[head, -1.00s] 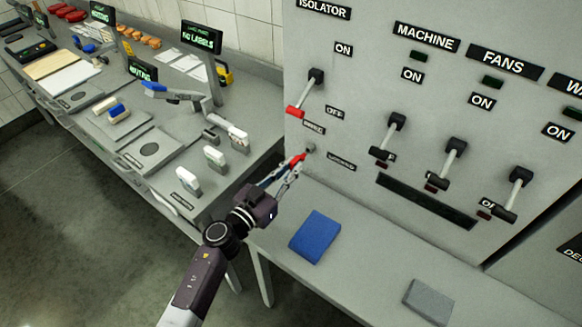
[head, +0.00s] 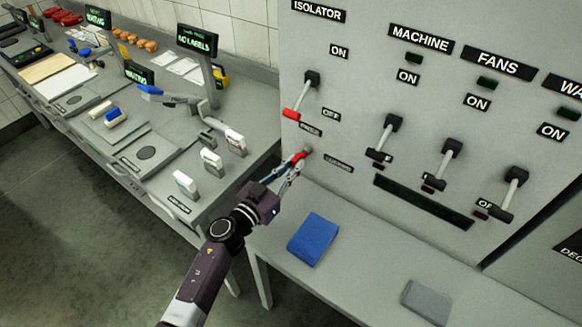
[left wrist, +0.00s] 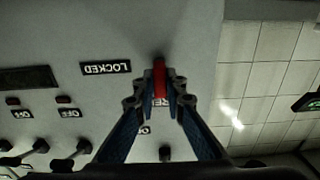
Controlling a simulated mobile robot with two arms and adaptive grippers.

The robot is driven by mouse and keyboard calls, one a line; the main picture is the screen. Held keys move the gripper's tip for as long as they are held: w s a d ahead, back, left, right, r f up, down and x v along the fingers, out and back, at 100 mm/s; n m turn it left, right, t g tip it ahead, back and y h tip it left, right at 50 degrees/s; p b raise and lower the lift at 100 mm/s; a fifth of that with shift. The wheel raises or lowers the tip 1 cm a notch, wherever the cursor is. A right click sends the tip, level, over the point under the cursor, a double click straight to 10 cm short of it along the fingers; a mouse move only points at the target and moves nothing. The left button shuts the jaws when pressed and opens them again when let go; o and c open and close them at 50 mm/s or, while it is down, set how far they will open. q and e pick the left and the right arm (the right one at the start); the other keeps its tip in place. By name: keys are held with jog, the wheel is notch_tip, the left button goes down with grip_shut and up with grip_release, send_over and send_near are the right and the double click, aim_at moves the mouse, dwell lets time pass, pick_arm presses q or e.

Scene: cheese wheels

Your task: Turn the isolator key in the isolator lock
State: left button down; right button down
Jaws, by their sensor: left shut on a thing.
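The red isolator key (head: 298,157) is at the isolator lock (head: 307,150) on the grey panel, below the isolator lever (head: 304,95). My left gripper (head: 291,168) is shut on the key. In the left wrist view, upside down, the red key (left wrist: 159,80) stands between the two fingertips (left wrist: 160,98), its far end at the panel. The LOCKED label (left wrist: 106,68) is beside it; another label is partly hidden behind the fingers. How far the key is turned is hard to tell. The isolator lever hangs down by the OFF label (head: 331,115). My right gripper is not in view.
Several other levers, such as the machine lever (head: 384,138), stick out to the right. A blue block (head: 313,239) and a grey block (head: 425,301) lie on the ledge below. A bench (head: 150,125) with displays and tools stands on the left.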

pick_arm(q)
jog(key=shift+w+d, duration=0.3)
jog(key=shift+w, duration=0.15)
jog(key=c, duration=1.9)
grip_release()
jog(key=shift+s, duration=0.1)
jog(key=shift+s+a+f, duration=0.1)
jog(key=shift+s+a, duration=0.1)
jog(key=shift+a, duration=0.05)
jog(key=v, duration=1.1)
jog(key=shift+s, duration=0.15)
